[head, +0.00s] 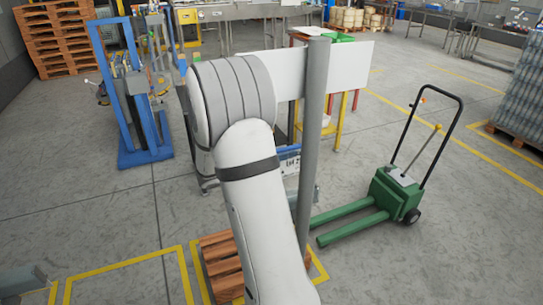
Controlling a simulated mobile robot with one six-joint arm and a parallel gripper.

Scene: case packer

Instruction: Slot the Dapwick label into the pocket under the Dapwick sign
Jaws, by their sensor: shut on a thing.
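My white arm rises through the middle of the head view and hides much of what lies behind it. My gripper cannot be made out. A blank white panel (347,66) stands behind a grey post (313,120); no Dapwick name is readable on it. A small blue and white card (290,162) with lettering like "Lot 2" shows just right of my arm, partly covered by it. I cannot tell whether this card is held or mounted. No Dapwick label or pocket can be identified.
A green pallet truck (397,195) stands at the right, its forks pointing left. A wooden pallet (222,262) lies by the post's foot within yellow floor lines. A blue frame (146,155) stands at the left. Stacked pallets (57,38) are far left. Open floor lies at lower right.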

